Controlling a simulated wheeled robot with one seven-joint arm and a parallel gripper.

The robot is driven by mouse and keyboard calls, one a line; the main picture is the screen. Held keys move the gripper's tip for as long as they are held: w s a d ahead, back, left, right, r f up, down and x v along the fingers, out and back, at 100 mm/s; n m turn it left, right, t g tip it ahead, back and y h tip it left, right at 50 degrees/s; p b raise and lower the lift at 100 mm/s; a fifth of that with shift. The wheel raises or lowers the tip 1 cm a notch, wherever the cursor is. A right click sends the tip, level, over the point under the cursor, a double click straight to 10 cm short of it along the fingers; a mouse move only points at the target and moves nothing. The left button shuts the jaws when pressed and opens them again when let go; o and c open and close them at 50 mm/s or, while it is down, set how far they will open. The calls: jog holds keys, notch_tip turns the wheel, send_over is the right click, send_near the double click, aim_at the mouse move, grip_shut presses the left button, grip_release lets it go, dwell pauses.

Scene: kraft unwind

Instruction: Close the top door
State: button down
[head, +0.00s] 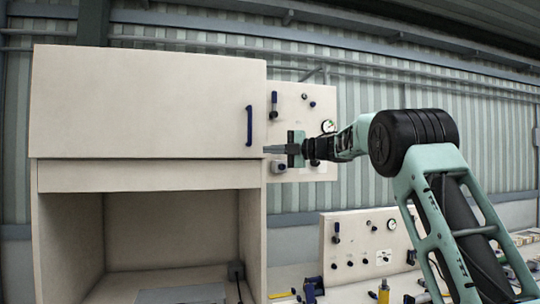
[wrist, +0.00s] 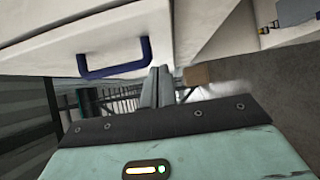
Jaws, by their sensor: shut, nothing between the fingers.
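The top door (head: 140,100) is a wide cream panel on the upper part of a cabinet, with a dark blue vertical handle (head: 249,126) near its right edge. I cannot tell if it is fully flush with the cabinet. My gripper (head: 268,149) is shut and empty, with its fingertips at the door's lower right edge, to the right of and a little below the handle. Contact cannot be told. In the wrist view the shut fingers (wrist: 155,74) point past the blue handle (wrist: 115,62), just beside it, and the door's pale face (wrist: 70,50) lies to the left.
Below the door is a plain cream panel (head: 150,177) over an open compartment (head: 165,230). A tool panel (head: 308,100) stands behind my gripper. A workbench with a second panel (head: 365,243) and tools is at lower right.

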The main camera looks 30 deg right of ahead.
jog(key=s+a+b+v, duration=0.1)
jog(key=b+v, duration=0.3)
jog(key=v, duration=0.4)
jog(key=w+a+f+m+t+h+b, duration=0.1)
jog(key=w+a+f+m+t+h, duration=0.2)
jog(key=a+m, duration=0.4)
jog(key=w+a+f+m+t+h+b, duration=0.15)
jog(key=a+f+m, duration=0.3)
jog(key=a, duration=0.45)
jog(key=s+a+f+m+g+h+b, duration=0.1)
jog(key=s+a+f+m+g+h, duration=0.2)
jog(key=a+f, duration=0.5)
jog(key=s+a+f+m+g+b, duration=0.1)
jog(key=s+a+f+m+g, duration=0.3)
jog(key=f, duration=0.6)
jog(key=s+a+f+g, duration=0.2)
jog(key=s+a+f, duration=0.4)
jog(key=s+f, duration=0.2)
jog(key=s+f+g+h, duration=0.1)
jog(key=s+f+g, duration=0.2)
jog(key=s, duration=0.7)
jog(key=s+a+f+g+h+b, duration=0.1)
jog(key=s+f+g, duration=0.2)
jog(key=s+f, duration=0.4)
jog(key=s+f+g+h+b, duration=0.1)
jog(key=s+f+g, duration=0.2)
jog(key=s, duration=1)
notch_tip(320, 180, down, 2)
jog(key=shift+a+f, duration=0.2)
jog(key=shift+f, duration=0.05)
